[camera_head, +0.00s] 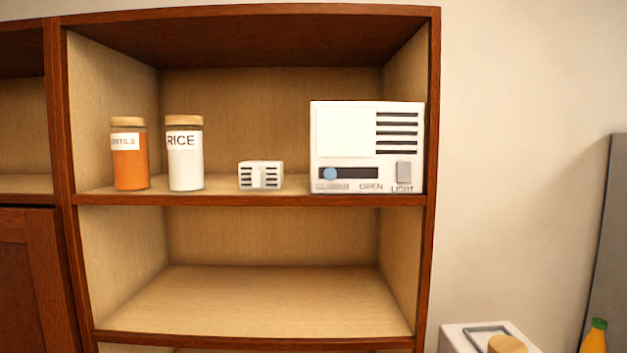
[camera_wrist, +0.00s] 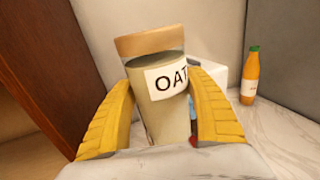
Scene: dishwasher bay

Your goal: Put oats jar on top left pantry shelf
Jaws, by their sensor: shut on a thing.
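The oats jar (camera_wrist: 165,95) has a tan lid, a pale body and a white label on which "OAT" shows. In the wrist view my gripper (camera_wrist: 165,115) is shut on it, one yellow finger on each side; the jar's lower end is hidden. In the head view a round tan lid (camera_head: 507,344), which looks like this jar's, shows at the bottom edge; my gripper is out of that view. The pantry's upper shelf (camera_head: 220,199) holds an orange jar (camera_head: 130,168) with a partly readable label and a white RICE jar (camera_head: 185,165) on its left.
On the same shelf stand a small vented white block (camera_head: 260,175) and a large white box (camera_head: 366,140) with a slider and light switch. The shelf below (camera_head: 250,300) is empty. A white box (camera_head: 460,335) and an orange bottle (camera_head: 596,337) stand at lower right.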

